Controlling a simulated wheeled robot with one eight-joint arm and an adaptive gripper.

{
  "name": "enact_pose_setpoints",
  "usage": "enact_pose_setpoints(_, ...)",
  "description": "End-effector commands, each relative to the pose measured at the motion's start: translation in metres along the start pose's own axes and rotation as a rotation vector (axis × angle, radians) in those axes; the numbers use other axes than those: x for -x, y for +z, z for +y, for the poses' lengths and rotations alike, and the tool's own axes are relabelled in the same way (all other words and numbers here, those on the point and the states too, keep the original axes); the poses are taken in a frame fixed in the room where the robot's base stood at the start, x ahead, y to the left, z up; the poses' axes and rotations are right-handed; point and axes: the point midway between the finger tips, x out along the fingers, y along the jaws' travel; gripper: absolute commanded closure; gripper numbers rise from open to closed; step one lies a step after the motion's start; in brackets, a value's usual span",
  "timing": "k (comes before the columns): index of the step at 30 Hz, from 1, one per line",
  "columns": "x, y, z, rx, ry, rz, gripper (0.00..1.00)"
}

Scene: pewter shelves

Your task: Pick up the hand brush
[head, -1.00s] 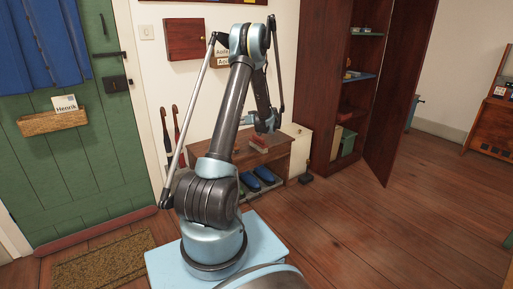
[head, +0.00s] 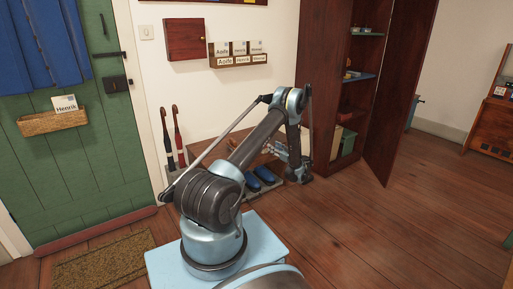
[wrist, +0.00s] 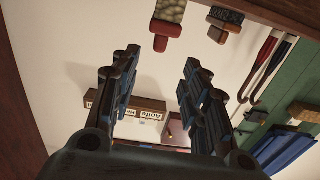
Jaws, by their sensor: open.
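In the wrist view, which shows the room upside down, two brush-like things show at the top edge. One has speckled tan bristles and a red body (wrist: 161,29). The other is dark with a brown body (wrist: 219,33). I cannot tell for sure which is the hand brush. My gripper (wrist: 160,60) is open and empty; its two fingers frame the pale wall, and both brush-like things lie beyond the fingertips, apart from them. In the head view my arm reaches down at the bench (head: 205,150) and hides much of its top.
Blue shoes (head: 262,176) sit under the bench. Two umbrellas (head: 172,137) stand to its left. A letter rack (head: 238,61) and a red wall cabinet (head: 186,39) hang above. The tall cupboard (head: 327,85) stands right with its door open. The floor at front right is clear.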

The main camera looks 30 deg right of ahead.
Motion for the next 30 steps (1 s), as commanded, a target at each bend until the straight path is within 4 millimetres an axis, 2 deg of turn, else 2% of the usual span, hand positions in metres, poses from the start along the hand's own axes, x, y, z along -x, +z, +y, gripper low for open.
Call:
enact_pose_setpoints(18, -0.103, 0.000, -0.001, 0.000, -0.003, -0.001, 0.58)
enact_pose_setpoints(30, -0.128, 0.001, -0.001, 0.000, -0.003, -0.001, 0.58)
